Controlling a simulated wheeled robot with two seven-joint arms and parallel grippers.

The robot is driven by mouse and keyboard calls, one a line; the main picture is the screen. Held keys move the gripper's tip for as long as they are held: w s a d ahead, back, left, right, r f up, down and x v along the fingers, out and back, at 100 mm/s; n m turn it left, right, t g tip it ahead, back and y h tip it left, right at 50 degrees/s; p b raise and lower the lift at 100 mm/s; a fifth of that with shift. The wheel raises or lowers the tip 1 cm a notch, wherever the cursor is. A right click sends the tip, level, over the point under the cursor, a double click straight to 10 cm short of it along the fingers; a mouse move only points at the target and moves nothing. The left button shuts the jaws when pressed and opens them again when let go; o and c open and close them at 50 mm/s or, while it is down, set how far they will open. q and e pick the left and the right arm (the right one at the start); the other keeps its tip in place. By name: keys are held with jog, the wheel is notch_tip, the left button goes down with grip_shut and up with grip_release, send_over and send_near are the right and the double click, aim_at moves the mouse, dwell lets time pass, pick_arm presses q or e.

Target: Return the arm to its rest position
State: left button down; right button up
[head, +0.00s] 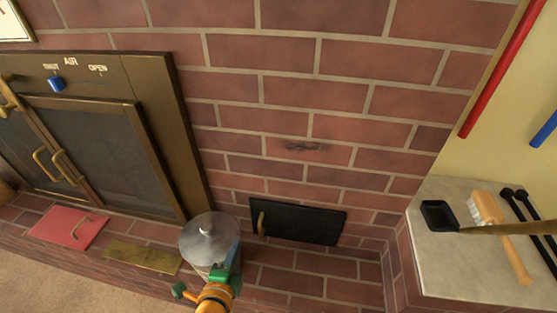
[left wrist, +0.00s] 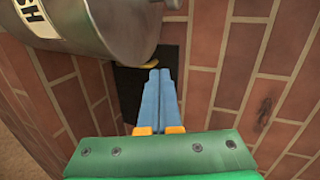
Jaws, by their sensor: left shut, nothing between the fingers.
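My left gripper (head: 233,253) comes up from the bottom of the head view, with a green body and blue fingers. In the left wrist view its fingers (left wrist: 159,78) are together with nothing between them. A grey metal ash can (head: 208,240) with a lid is right beside the fingers in the head view. The can also shows at the upper left of the left wrist view (left wrist: 95,22), with part of a label ending in "SH". I cannot tell whether the fingers touch it. My right gripper is in neither view.
A small black door (head: 300,224) with a brass handle is set in the brick wall. A bronze-framed stove (head: 100,130) is at left, with a red plate (head: 68,228) and brass plate (head: 143,257) before it. A stone ledge (head: 445,265) at right holds a shovel and brush.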

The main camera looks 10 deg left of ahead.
pick_arm(q)
jog(key=s+d+f+n+g+h, duration=0.15)
jog(key=s+f+n+g, duration=0.35)
jog(key=f, duration=0.7)
jog(key=s+a+f+n+g, duration=0.1)
jog(key=s+f+n+g, duration=0.3)
jog(key=s+f, duration=0.6)
jog(key=s+a+f+n+g, duration=0.2)
jog(key=s+f+n+g, duration=0.3)
jog(key=s, duration=0.9)
notch_tip(320, 180, up, 17)
jog(key=t+p, duration=0.1)
jog(key=p, duration=1.7)
jog(key=shift+s+d, duration=0.25)
jog(key=shift+r, duration=0.1)
